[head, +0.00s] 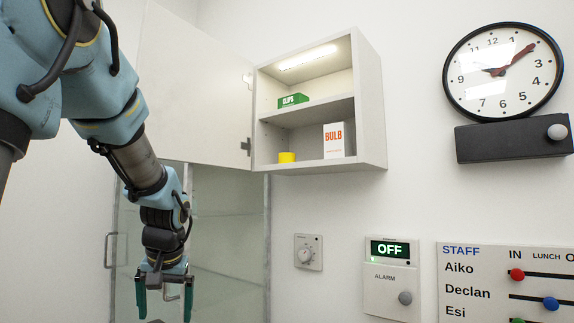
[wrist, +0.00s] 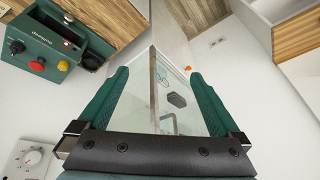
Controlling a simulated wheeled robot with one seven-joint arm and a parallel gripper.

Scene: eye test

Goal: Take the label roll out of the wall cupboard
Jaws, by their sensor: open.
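The wall cupboard (head: 376,110) hangs on the wall in the head view. Its door (head: 200,85) stands open to the left. A small yellow round object (head: 287,157), which looks like the label roll, sits at the left of the lower compartment, near the front. My gripper (head: 163,300) is low at the left, below the cupboard and well apart from it. It points down, and its green fingers are apart with nothing between them. The wrist view also shows the open fingers (wrist: 158,80); the cupboard's inside does not show there.
A white BULB box (head: 334,141) stands right of the yellow object. A green CLIPS box (head: 293,100) lies on the upper shelf. A glass-fronted cabinet (head: 225,225) stands below the door. A dial (head: 308,252) and an alarm panel (head: 391,280) are on the wall beneath.

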